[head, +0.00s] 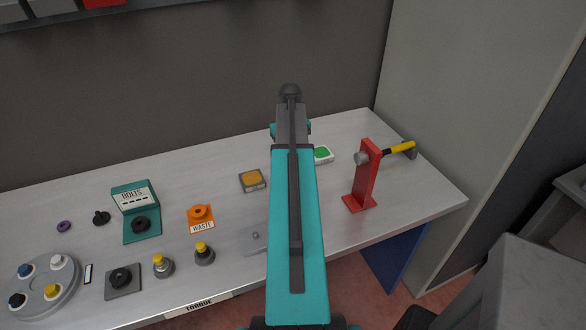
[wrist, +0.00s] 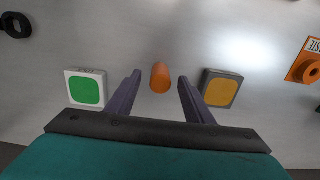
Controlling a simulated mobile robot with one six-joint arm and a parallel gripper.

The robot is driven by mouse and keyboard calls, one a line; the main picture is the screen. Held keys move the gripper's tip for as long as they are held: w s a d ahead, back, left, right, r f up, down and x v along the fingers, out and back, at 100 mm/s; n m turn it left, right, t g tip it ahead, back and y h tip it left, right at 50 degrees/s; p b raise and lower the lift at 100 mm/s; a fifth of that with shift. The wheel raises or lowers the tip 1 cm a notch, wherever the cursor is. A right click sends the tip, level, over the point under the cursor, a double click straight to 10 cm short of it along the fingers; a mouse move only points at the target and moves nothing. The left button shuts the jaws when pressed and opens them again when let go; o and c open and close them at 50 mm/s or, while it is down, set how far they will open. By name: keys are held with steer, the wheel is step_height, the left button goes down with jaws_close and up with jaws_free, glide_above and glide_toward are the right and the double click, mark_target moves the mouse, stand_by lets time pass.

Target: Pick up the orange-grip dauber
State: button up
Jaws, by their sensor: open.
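The orange grip of the dauber (wrist: 160,78) shows in the wrist view as a short orange cylinder. It lies between and slightly beyond the tips of my gripper (wrist: 158,78). My gripper's two dark fingers are apart, one on each side of the grip, with gaps showing on both sides. I cannot tell how high the fingers are above the table. The rest of the dauber is not visible. In the head view my teal arm hides the dauber and the gripper.
A green pad (wrist: 86,89) stands left of the fingers and a yellow-orange pad (wrist: 220,89) right of them, both close. An orange waste holder (head: 201,217), a teal bolts box (head: 135,211) and a red stand (head: 366,176) with a yellow-handled tool (head: 398,147) are on the table.

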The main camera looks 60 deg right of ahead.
stand_by(0.3)
steer(key=shift+f+b, duration=1.75)
steer(key=shift+f, duration=0.9)
steer(key=shift+c, duration=0.4)
steer(key=c, duration=1)
